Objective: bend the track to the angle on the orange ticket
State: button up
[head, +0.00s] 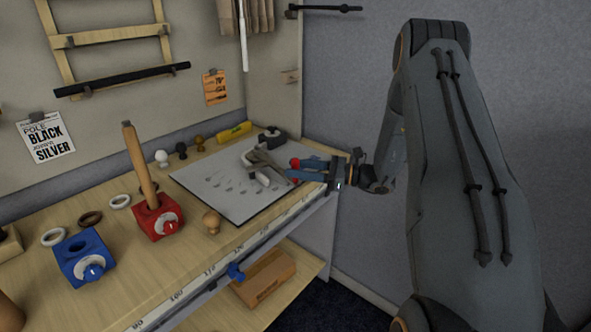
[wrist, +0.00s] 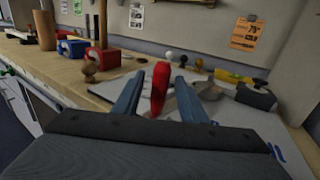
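The orange ticket (head: 215,87) hangs on the back wall; in the wrist view (wrist: 247,33) its large print looks like 75°, and the smaller print is too small to read. My gripper (head: 301,170) is low over the right end of the bench, at a grey tool (head: 262,165) with red grips. In the wrist view its two blue fingers stand apart on either side of a red grip (wrist: 160,90), with narrow gaps showing. Contact is hard to tell. I cannot surely pick out the track; a long ruled rail (head: 205,267) runs along the bench's front edge.
A grey mat (head: 245,212) with dark outlines lies under the tool. A red block (head: 158,219) holds an upright wooden pole; a blue block (head: 84,257) stands left of it. Rings, finials and a yellow level (head: 235,132) lie around.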

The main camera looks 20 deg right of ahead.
jog(key=b+v, duration=0.2)
jog(key=v, duration=0.5)
dwell(0.3)
